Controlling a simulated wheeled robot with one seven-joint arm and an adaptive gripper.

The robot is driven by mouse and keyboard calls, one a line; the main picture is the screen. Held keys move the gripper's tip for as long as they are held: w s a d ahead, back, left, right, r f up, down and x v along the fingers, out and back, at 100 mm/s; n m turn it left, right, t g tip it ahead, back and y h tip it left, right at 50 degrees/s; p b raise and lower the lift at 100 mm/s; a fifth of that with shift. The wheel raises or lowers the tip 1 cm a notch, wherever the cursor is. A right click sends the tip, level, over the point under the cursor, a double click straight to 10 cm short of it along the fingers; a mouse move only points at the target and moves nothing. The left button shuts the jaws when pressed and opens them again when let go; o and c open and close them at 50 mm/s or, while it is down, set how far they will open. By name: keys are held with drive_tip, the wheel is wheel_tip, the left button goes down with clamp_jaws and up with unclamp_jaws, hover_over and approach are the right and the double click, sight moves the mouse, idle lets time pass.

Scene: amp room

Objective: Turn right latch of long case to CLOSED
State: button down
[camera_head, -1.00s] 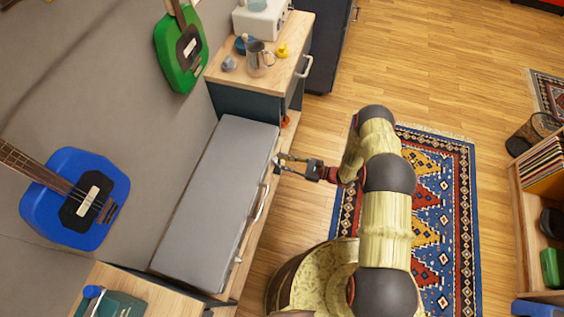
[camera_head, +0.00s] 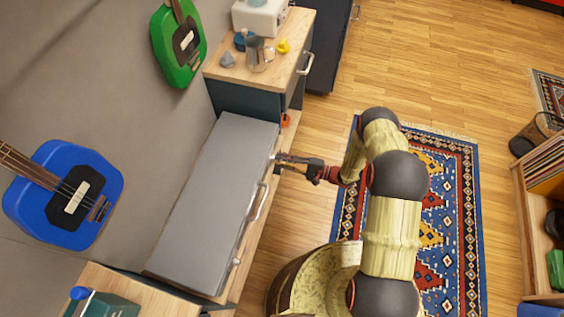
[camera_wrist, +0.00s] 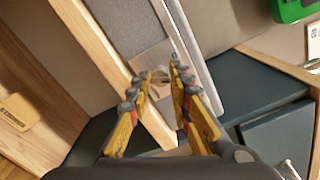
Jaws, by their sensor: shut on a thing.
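The long grey case (camera_head: 212,195) lies shut-lidded along the wooden shelf, with a silver handle (camera_head: 259,203) on its front. One latch (camera_head: 236,261) shows at the near end of its front face. My gripper (camera_head: 280,162) is at the far end of that front face, where the right latch is. In the wrist view my gripper (camera_wrist: 160,76) has its fingertips closed on a small metal piece, the right latch (camera_wrist: 159,75), against the case front (camera_wrist: 150,55). The fingertips hide most of the latch, so I cannot tell its exact angle.
A cabinet (camera_head: 250,97) with a jug (camera_head: 259,55) and small items stands beyond the case's far end. A blue guitar (camera_head: 62,194) and a green guitar (camera_head: 179,45) hang on the wall. Wooden floor (camera_head: 440,60) and a patterned rug (camera_head: 447,200) lie to the right.

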drive_tip(key=n+b, duration=0.1)
drive_tip(key=n, duration=0.4)
drive_tip(key=shift+s+f, duration=0.1)
drive_tip(key=shift+f, duration=0.05)
drive_tip(key=shift+b, duration=0.3)
idle(0.3)
drive_tip(key=c, duration=1.6)
unclamp_jaws()
drive_tip(key=v, duration=1.2)
